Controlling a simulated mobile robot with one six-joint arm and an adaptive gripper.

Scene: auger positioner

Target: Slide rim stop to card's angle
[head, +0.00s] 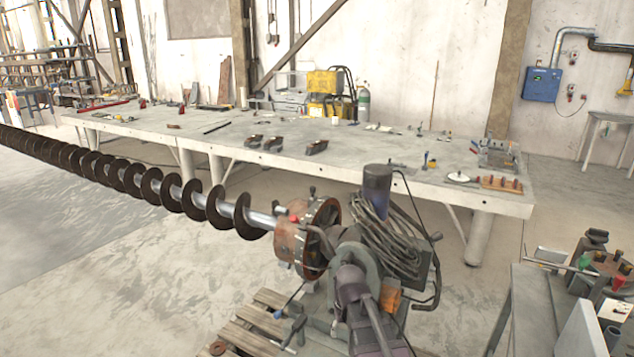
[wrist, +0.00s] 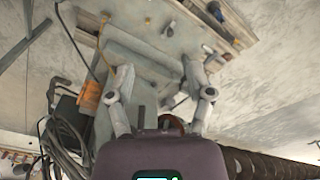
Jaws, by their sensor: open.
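The positioner's round faceplate (head: 322,213), brown and worn, stands upright at the end of the long dark auger (head: 165,190) in the head view. A small red piece (head: 294,218) and a dark knob (head: 312,190) show near its rim. I cannot tell which of them, if either, is the rim stop. I cannot make out a card or an angle reading. My gripper (wrist: 157,68) is open in the wrist view, with its two fingers apart and nothing seen between them but the grey positioner stand behind. In the head view I cannot make out its fingertips.
A long grey workbench (head: 225,150) with scattered tools runs behind. Coiled cables (head: 395,240) and an orange box (head: 390,299) are beside the positioner. A wooden pallet (head: 250,340) lies under it. A tool-laden cart (head: 530,300) stands at right. The left floor is open.

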